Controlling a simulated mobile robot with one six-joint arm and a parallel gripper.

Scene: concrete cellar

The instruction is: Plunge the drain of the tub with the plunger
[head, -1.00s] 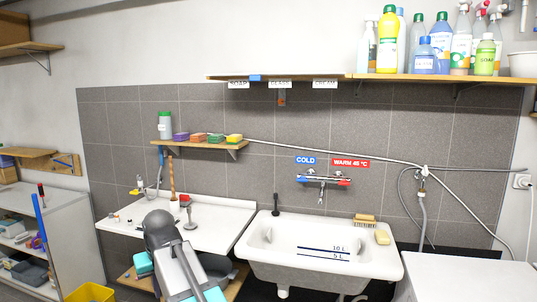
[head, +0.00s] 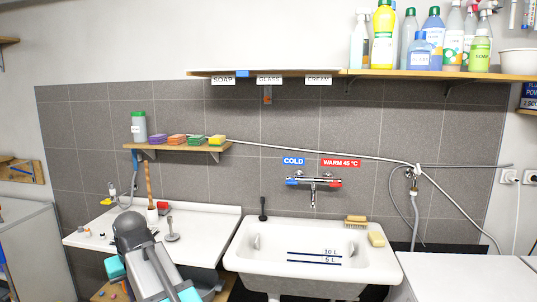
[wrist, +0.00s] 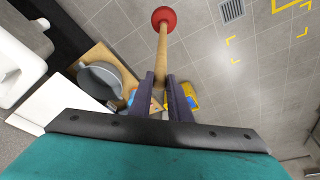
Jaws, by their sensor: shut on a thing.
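In the wrist view my gripper (wrist: 160,80) is shut on the wooden handle of the plunger (wrist: 163,45). Its red rubber cup (wrist: 164,18) points away from the gripper, over the grey tiled floor. The tub (head: 345,283) is a white wall basin with 10 L and 5 L lines, right of centre in the head view. Its drain is not visible. The plunger and my fingers are hidden in the head view, where only my arm shows at lower left, in front of the counter. In the wrist view, the plunger is clear of the white fixtures.
A mixer tap (head: 313,182) is above the tub. A black-handled item (head: 263,208), a brush (head: 356,220) and a sponge (head: 376,239) sit on its rim. A white counter (head: 85,235) with small items adjoins at left. A grey bucket (wrist: 103,80) shows in the wrist view.

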